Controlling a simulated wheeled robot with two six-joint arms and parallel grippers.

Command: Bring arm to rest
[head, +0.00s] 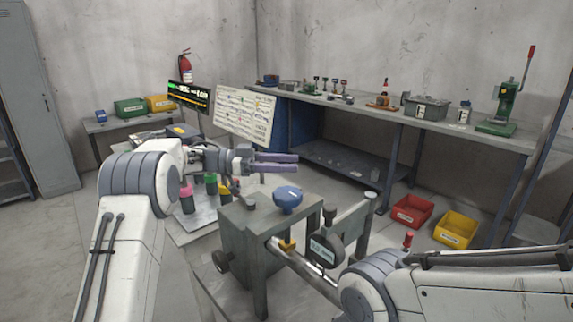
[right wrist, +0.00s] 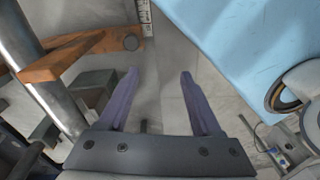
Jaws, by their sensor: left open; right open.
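My left arm comes in from the left in the head view, and its gripper (head: 279,162) points to the right above the small work table. Its two purple fingers are apart with nothing between them. My right arm lies across the lower right of the head view; its gripper is not seen there. In the right wrist view my right gripper (right wrist: 158,75) is open and empty, its purple fingers spread over grey floor. The grey positioner block (head: 262,235) with a blue knob (head: 288,198) stands in front of me. A dial gauge (head: 324,250) sits beside it on a rail.
Several coloured-cap bottles (head: 187,197) stand under my left wrist. In the right wrist view an orange-brown bracket (right wrist: 75,57) and a metal rod (right wrist: 45,85) lie left of the fingers, and a light blue surface (right wrist: 245,45) lies right. Red (head: 412,211) and yellow (head: 455,229) bins sit on the floor.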

